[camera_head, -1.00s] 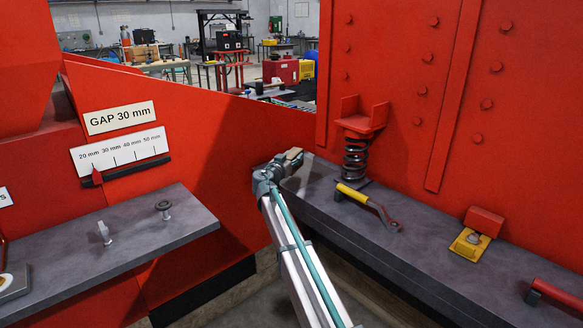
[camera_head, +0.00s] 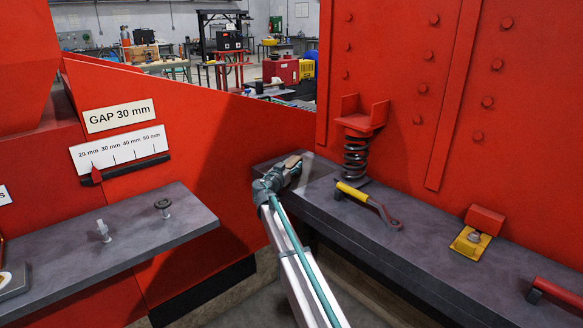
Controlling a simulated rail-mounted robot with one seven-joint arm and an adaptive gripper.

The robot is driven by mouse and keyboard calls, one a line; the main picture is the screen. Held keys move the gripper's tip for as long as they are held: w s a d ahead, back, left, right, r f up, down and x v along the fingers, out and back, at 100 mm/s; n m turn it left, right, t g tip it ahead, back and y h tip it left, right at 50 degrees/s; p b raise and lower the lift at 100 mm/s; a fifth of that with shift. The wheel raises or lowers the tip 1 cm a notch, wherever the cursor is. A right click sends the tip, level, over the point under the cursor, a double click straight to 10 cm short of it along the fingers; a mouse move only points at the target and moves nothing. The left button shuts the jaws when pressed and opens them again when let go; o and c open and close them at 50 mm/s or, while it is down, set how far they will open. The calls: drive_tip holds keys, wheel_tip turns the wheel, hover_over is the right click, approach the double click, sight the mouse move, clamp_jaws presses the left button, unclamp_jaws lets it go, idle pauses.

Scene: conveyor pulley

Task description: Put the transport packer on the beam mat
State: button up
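My gripper (camera_head: 286,168) is at the left end of the dark grey beam top (camera_head: 345,212), low over it or touching it; which is unclear. A small tan piece (camera_head: 292,161) shows at its fingertips; I cannot tell if it is held or part of the gripper. The fingers are too small to read as open or shut. I cannot identify the transport packer or the beam mat for certain. A yellow plate with a bolt (camera_head: 471,241) lies on the beam top at right, below a red block (camera_head: 485,219), well apart from my gripper.
A coil spring under a red bracket (camera_head: 355,156) stands beside a yellow-handled tool (camera_head: 352,191) on the beam top. A red handle (camera_head: 556,295) is at far right. The left shelf (camera_head: 150,232) holds two small fittings. Red walls enclose the corner.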

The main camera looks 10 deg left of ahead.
drive_tip(key=o, duration=0.4)
drive_tip(key=shift+r, duration=0.1)
drive_tip(key=shift+r+p, duration=0.15)
drive_tip(key=shift+p, duration=0.25)
drive_tip(key=v, duration=1.2)
drive_tip(key=shift+b, duration=0.4)
